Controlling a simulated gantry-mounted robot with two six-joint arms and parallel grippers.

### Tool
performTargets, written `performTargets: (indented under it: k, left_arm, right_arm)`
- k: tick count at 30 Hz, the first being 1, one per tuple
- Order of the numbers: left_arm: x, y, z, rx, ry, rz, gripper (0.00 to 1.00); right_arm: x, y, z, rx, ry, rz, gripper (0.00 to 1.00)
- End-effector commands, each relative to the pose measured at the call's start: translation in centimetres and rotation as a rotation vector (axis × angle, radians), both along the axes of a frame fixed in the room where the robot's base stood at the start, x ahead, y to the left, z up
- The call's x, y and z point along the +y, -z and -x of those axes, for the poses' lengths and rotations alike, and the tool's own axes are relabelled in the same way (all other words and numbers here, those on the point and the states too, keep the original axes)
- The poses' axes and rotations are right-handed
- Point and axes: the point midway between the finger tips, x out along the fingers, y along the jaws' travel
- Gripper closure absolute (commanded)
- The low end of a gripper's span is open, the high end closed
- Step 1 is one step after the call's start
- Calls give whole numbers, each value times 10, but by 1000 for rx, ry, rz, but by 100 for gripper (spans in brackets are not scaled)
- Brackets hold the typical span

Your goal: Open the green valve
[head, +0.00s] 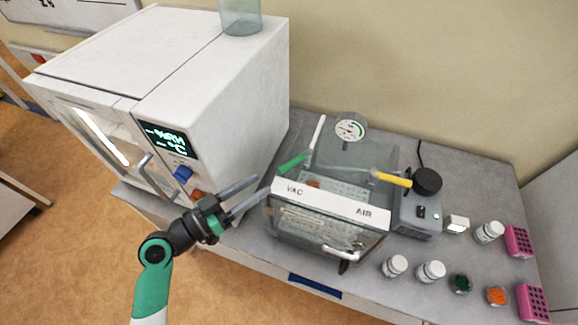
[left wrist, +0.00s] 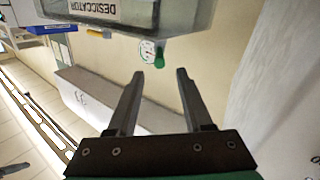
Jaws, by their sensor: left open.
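The green valve (head: 293,163) is a lever with a green grip on a pale tube, on the left side of a clear desiccator box (head: 330,245) labelled VAC and AIR. My left gripper (head: 264,185) is open and empty, its fingers pointing at the green valve from the lower left, apart from it. In the left wrist view the green valve end (left wrist: 159,61) shows between and beyond the two open fingertips (left wrist: 160,72), in front of a round gauge (left wrist: 148,50). A yellow valve (head: 392,179) sits on the box's right side. My right gripper is not in view.
A large white oven-like cabinet (head: 215,75) stands left of the box, close to my left gripper. A pump (head: 419,205) stands to the right. White jars (head: 431,271), small green and orange containers and pink racks (head: 533,303) occupy the right bench.

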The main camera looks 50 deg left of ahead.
Motion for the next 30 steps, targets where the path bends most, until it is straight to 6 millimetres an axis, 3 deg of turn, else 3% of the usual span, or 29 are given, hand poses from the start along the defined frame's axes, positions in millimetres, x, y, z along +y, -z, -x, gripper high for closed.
performTargets:
  k: [12, 17, 24, 25, 30]
  left_arm:
    - [-10, -3, -86, -2, 4, -2, 49]
    - [-11, -1, -100, -1, 1, -3, 49]
    - [-11, -1, -102, -1, 0, -2, 49]
    - [-11, -1, -102, -1, 0, -2, 51]
    - [-11, -1, -102, -1, 1, -2, 82]
  right_arm:
    - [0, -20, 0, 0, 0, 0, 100]
    - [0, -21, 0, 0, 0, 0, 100]
    - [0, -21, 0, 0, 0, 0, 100]
    - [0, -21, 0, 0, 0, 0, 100]
    - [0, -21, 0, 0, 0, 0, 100]
